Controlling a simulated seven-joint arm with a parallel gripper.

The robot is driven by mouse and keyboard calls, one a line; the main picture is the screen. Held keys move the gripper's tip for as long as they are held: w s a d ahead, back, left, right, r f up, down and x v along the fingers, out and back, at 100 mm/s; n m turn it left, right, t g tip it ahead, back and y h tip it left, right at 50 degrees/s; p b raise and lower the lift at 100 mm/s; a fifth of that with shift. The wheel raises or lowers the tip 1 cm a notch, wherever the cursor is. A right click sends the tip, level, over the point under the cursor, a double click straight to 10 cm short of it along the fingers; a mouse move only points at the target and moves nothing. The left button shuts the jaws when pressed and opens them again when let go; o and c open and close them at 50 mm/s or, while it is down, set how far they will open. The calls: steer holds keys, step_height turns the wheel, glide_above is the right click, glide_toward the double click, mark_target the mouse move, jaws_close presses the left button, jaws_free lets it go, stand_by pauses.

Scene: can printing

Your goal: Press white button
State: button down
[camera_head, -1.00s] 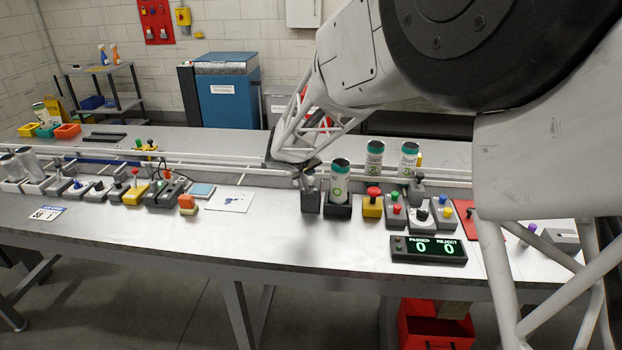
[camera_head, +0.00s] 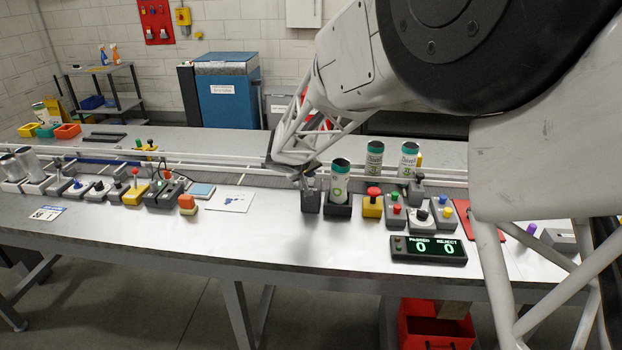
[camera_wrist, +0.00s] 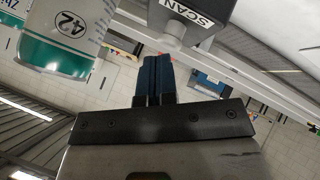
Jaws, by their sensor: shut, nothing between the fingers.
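A dark box labelled SCAN (camera_wrist: 185,12) is at the top of the wrist view. A pale, whitish round button (camera_wrist: 171,42) stands out from it, just beyond and slightly right of my fingertips. My gripper (camera_wrist: 152,58) is shut and empty, its two blue fingers side by side. I cannot tell whether the fingertips touch the button. In the head view a dark grey box (camera_head: 311,202) stands directly under the end of my arm. The button's face and my fingertips are hard to make out there.
A can with a green label (camera_head: 340,182) stands in a black holder just right; its label shows in the wrist view (camera_wrist: 68,32). A yellow box with a red button (camera_head: 373,200) and a PASSED/REJECT display (camera_head: 428,249) are further right. The table front (camera_head: 290,240) is clear.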

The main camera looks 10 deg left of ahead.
mark_target(309, 179)
steer(key=shift+f, duration=0.5)
stand_by(0.6)
steer(key=shift+r, duration=1.25)
steer(key=shift+r, duration=0.1)
steer(key=shift+r, duration=2.4)
